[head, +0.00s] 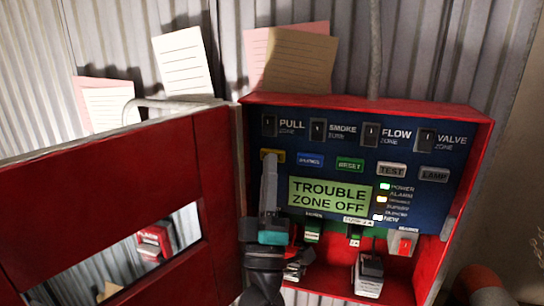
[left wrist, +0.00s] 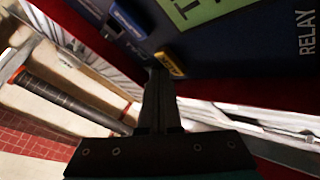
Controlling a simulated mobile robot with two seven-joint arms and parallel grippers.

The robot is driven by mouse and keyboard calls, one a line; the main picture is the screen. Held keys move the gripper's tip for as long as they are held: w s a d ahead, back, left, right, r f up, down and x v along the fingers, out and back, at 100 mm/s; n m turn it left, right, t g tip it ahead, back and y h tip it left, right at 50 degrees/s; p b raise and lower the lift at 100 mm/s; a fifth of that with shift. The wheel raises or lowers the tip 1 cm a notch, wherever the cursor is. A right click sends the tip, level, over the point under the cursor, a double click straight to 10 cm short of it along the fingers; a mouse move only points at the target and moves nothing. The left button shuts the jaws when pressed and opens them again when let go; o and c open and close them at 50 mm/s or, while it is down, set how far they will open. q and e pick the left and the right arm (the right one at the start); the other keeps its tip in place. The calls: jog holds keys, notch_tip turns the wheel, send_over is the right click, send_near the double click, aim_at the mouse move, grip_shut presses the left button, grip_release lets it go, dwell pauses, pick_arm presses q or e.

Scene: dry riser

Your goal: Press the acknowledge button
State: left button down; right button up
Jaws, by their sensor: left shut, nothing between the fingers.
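The control panel (head: 455,200) is dark blue, inside an open red cabinet. Its button row begins at the left with a yellow button (head: 279,155), partly hidden behind my left gripper; its lettering cannot be read. It shows as a yellow button in the left wrist view (left wrist: 172,62). My left gripper (head: 269,160) is shut and empty, its fingers pointing up with the tips over or right beside the yellow button; I cannot tell whether they touch it. In the left wrist view the fingertips (left wrist: 157,76) end at the yellow button's edge. My right gripper is not in view.
A blue button (head: 310,160) and green RESET button (head: 350,164) sit close by. The display (head: 329,193) reads TROUBLE ZONE OFF. The open red door (head: 110,190) stands at left. Small devices (head: 369,275) sit in the cabinet's bottom.

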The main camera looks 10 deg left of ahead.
pick_arm(q)
jog(key=shift+w, duration=0.5)
dwell(0.8)
jog(key=shift+s, duration=0.15)
jog(key=shift+s+p, duration=0.3)
jog(key=shift+s, duration=0.5)
jog(key=s+p, duration=0.1)
jog(key=s, duration=0.4)
jog(key=shift+a+p, duration=0.1)
jog(key=shift+p, duration=0.3)
